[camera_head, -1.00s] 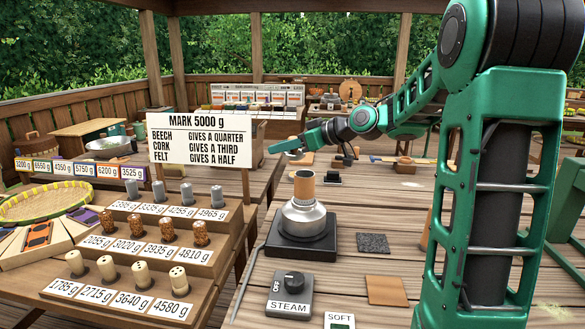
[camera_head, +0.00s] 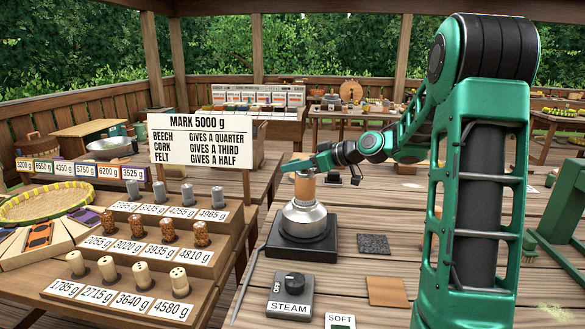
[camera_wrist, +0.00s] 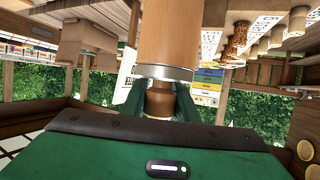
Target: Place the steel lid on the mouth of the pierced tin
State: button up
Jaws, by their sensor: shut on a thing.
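My gripper (camera_head: 300,164) is over the top of a tan, wood-coloured cylinder (camera_head: 305,190), which stands upright on a round steel vessel (camera_head: 303,217). In the wrist view, my green fingers (camera_wrist: 159,104) are shut on the brown knob (camera_wrist: 160,99) of the steel lid (camera_wrist: 165,72). The lid shows edge-on as a bright band against the end of the cylinder (camera_wrist: 166,32), with no clear gap between them. I cannot tell whether it is fully seated. My gripper hides most of the lid in the head view. I see no piercing on the cylinder.
The vessel stands on a black hotplate (camera_head: 301,246). A steam dial box (camera_head: 290,297), a dark felt square (camera_head: 373,244) and a tan square (camera_head: 387,291) lie nearby. A white sign (camera_head: 206,139) stands behind left, by a stepped rack of labelled plugs (camera_head: 160,225).

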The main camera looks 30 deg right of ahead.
jog(key=shift+f, duration=0.1)
jog(key=o, duration=1.1)
jog(key=shift+c, duration=0.2)
jog(key=v, duration=1.2)
jog(key=s+a+f+m+g+h, duration=0.4)
jog(key=s+f+m+g+h, duration=0.1)
jog(key=s+f, duration=0.6)
jog(key=s+f+m+g+h, duration=0.1)
jog(key=s+f+m+g, duration=0.1)
jog(key=s, duration=1)
jog(key=s+f+m+g+h, duration=0.1)
jog(key=s+m+g, duration=0.3)
jog(key=s, duration=0.9)
jog(key=shift+d+f+m, duration=0.2)
jog(key=shift+f+m, duration=0.4)
jog(key=shift+m, duration=0.4)
